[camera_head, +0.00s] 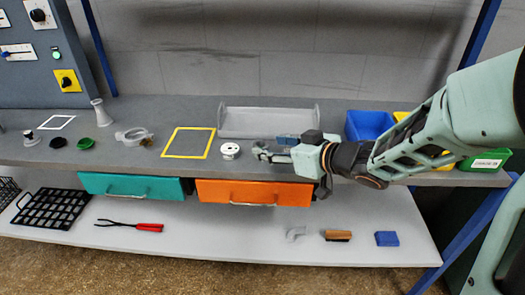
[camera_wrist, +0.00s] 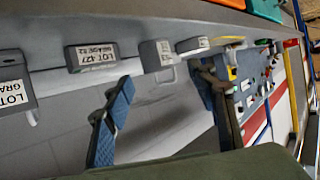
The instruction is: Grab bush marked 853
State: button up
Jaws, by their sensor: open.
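No mark 853 can be read in either view. A white flanged, spool-like piece (camera_head: 230,150) stands on the bench top, right of the yellow square outline; it may be a bush, but any number on it is too small to read. My gripper (camera_head: 262,152) is open, low over the bench just right of this piece, with its fingers pointing left towards it. Nothing shows between the fingers. In the wrist view, blocks with labels show, one reading LOT 427 (camera_wrist: 91,56), and a blue ridged part (camera_wrist: 110,122) stands in front. The white piece cannot be made out there.
A grey open tray (camera_head: 268,122) stands behind my gripper. A blue bin (camera_head: 368,124) is at the right. A pale funnel-like piece (camera_head: 102,114), a green piece (camera_head: 85,143) and a clear ring (camera_head: 132,136) stand left. An orange drawer (camera_head: 253,192) is below the bench edge.

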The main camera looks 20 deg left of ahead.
aim_at(264, 146)
jog(key=b+x, duration=0.1)
jog(key=x, duration=0.1)
jog(key=b+x, duration=0.1)
jog(key=x, duration=0.2)
jog(key=shift+d+f, duration=0.1)
jog(key=shift+f, duration=0.3)
jog(key=shift+w+a, duration=0.1)
jog(key=shift+a, duration=0.15)
jog(key=shift+c, duration=0.4)
jog(key=shift+r, duration=0.1)
grip_shut()
jog(key=shift+r, duration=0.15)
